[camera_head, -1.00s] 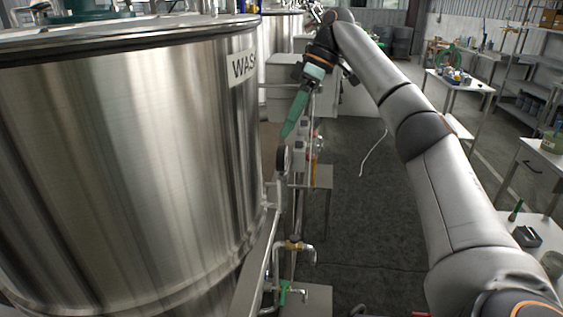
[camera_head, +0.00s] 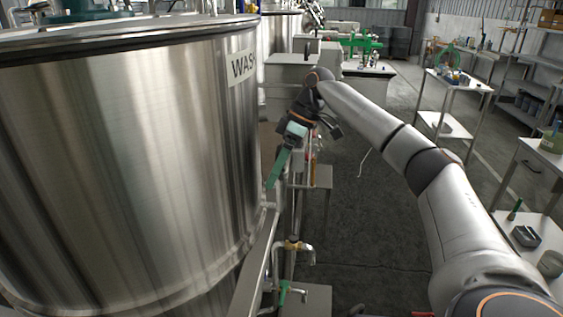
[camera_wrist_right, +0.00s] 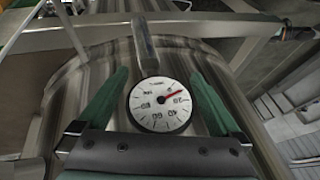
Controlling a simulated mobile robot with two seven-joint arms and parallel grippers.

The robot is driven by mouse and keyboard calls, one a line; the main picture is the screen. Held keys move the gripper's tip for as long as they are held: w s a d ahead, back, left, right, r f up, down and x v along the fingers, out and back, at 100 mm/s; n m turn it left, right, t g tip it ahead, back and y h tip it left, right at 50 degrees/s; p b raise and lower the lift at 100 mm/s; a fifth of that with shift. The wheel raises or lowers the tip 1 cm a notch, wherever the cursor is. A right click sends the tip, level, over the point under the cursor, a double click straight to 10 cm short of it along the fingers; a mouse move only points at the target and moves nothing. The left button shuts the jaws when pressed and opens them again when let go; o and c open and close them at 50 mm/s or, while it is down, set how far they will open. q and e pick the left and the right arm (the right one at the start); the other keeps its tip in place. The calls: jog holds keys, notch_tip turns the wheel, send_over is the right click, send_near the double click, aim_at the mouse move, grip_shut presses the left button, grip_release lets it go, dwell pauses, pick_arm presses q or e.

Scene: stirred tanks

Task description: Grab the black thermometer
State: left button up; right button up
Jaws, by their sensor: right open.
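The black thermometer, a round white-faced dial with a thin dark rim and a red needle, shows in the right wrist view (camera_wrist_right: 160,104). It sits between the two green fingers of my right gripper (camera_wrist_right: 160,77), with a visible space on each side. A grey metal stem or bar (camera_wrist_right: 145,45) rises behind the dial. In the head view my right gripper (camera_head: 275,175) points down beside the steel tank's right side, and its fingers hide the dial. The right gripper is open. My left gripper is not in view.
The large steel tank (camera_head: 120,150) with a WASH-type label (camera_head: 242,66) fills the left. Pipes and a brass-coloured valve (camera_head: 293,246) stand below the gripper. A white side table (camera_head: 535,230) is at the right. The dark floor (camera_head: 375,220) between is mostly clear.

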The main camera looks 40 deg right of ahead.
jog(key=shift+a+f, duration=0.15)
jog(key=shift+f, duration=0.15)
jog(key=shift+c, duration=0.2)
jog(key=c, duration=1.3)
jog(key=shift+r, duration=0.1)
notch_tip(320, 180, up, 18)
jog(key=shift+f, duration=0.15)
